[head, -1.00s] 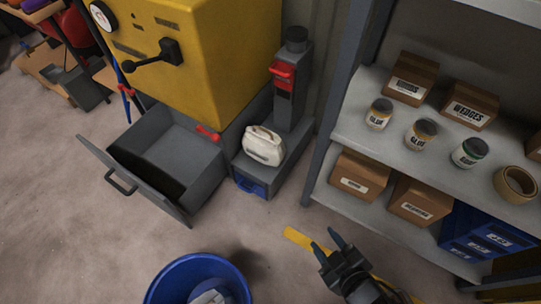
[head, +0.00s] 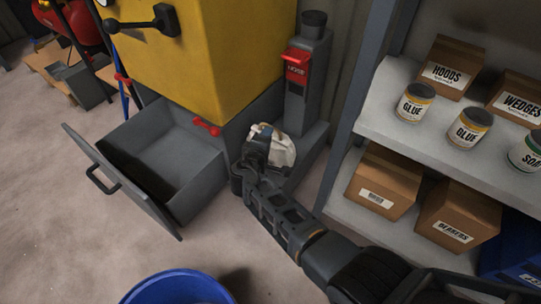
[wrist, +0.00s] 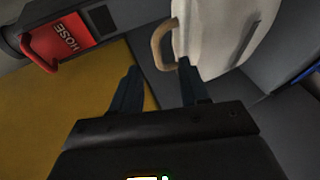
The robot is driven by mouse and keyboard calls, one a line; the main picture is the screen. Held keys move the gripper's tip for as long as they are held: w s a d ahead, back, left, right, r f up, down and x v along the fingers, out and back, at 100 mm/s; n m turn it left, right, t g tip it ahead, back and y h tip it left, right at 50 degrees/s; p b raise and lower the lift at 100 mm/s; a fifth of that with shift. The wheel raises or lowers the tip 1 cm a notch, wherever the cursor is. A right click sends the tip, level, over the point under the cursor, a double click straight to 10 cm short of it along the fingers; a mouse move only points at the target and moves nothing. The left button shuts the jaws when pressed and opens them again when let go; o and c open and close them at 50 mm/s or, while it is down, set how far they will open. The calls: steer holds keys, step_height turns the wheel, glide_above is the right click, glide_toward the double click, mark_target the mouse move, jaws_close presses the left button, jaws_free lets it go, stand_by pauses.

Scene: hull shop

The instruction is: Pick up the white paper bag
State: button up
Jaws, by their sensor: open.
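The white paper bag (head: 284,152) stands on a low grey ledge (head: 312,143) beside the yellow machine. My gripper (head: 257,148) is at the bag's left and near side and hides part of it. In the wrist view the bag (wrist: 215,35) is at the upper right, with a tan handle (wrist: 158,45) curving from its left side. My gripper (wrist: 160,75) is open there. The right fingertip is close to the bag's edge and the handle's lower end; I cannot tell if they touch. Nothing is seen held between the fingers.
An open grey drawer (head: 108,172) juts out left of the ledge. A grey post with a red HOSE fitting (head: 297,62) rises behind the bag. Shelving (head: 352,213) with boxes and jars stands at the right. A blue bucket (head: 180,288) is on the floor in front.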

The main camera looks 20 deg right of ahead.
steer(key=b+x, duration=0.1)
steer(key=x, duration=0.1)
steer(key=b+x, duration=0.2)
steer(key=x, duration=0.1)
steer(key=b+x, duration=0.2)
steer(key=x, duration=0.1)
steer(key=shift+w+a+r, duration=0.1)
steer(key=shift+w+a, duration=0.05)
steer(key=shift+a, duration=0.15)
steer(key=shift+w+d, duration=0.15)
steer(key=shift+w, duration=0.05)
jaws_close()
